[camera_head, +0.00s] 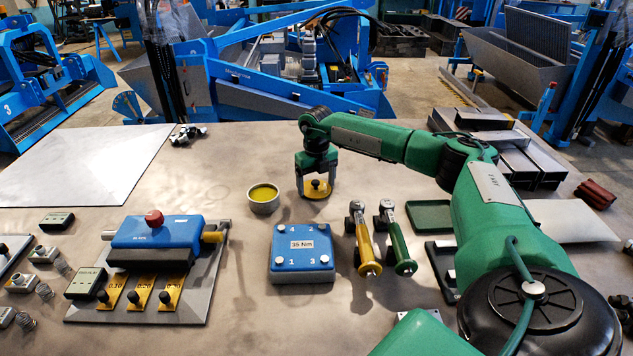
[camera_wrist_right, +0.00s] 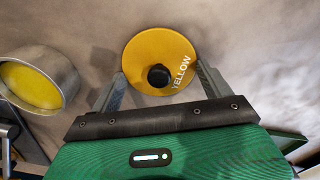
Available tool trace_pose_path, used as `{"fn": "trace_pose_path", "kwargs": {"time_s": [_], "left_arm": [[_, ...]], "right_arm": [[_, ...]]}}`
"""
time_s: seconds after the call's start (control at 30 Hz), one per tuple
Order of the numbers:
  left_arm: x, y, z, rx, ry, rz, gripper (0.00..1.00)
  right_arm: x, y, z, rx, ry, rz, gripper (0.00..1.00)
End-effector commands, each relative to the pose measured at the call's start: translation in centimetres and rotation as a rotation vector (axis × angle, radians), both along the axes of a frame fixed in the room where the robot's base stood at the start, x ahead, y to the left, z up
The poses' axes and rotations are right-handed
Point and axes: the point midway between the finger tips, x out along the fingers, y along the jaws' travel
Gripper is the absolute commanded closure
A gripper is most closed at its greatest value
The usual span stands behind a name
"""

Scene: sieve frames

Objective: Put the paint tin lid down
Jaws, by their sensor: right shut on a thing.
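The paint tin lid (camera_head: 316,193) is a yellow disc with a black knob, right of the open tin in the head view. In the right wrist view the lid (camera_wrist_right: 150,52) shows the word YELLOW. My right gripper (camera_head: 316,182) points down and is shut on the lid, with a finger at each side of it. I cannot tell whether the lid touches the table. The paint tin (camera_head: 263,207) is a grey can with yellow paint inside, and it also shows in the wrist view (camera_wrist_right: 68,78). My left gripper is not in view.
A blue 35 Nm block (camera_head: 303,262) stands in front of the lid. A yellow-handled tool (camera_head: 363,245) and a green-handled tool (camera_head: 396,240) lie to its right. A blue fixture (camera_head: 155,240) is at left.

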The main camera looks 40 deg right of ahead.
Motion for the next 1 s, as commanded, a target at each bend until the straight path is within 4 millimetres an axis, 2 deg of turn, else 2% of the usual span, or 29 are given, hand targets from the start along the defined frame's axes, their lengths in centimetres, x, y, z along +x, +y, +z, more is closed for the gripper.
{"fn": "trace_pose_path", "kwargs": {"time_s": [0.2,0.23,0.3,0.33,0.53,0.67,0.8,1.0], "left_arm": [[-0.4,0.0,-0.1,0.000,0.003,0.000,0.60],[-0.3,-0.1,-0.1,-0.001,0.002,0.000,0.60],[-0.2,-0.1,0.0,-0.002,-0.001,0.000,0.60],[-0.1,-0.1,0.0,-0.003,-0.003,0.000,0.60],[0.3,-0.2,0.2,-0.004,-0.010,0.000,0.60],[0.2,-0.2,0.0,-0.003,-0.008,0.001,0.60],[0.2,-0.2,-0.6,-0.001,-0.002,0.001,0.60],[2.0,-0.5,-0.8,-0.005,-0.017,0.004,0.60]], "right_arm": [[0.0,0.0,-0.4,0.000,0.000,0.000,0.41],[0.0,0.0,-0.3,0.000,0.000,0.000,0.16],[0.0,0.0,-0.3,0.000,0.000,0.000,0.02],[0.0,0.0,-0.3,0.000,0.000,0.000,0.00],[0.0,0.0,-0.2,0.000,0.000,0.000,0.00],[0.1,0.0,0.6,0.000,-0.002,0.000,0.00],[0.1,0.0,2.9,0.001,-0.005,0.000,0.00],[0.1,0.0,7.4,0.000,-0.004,-0.001,0.00]]}}
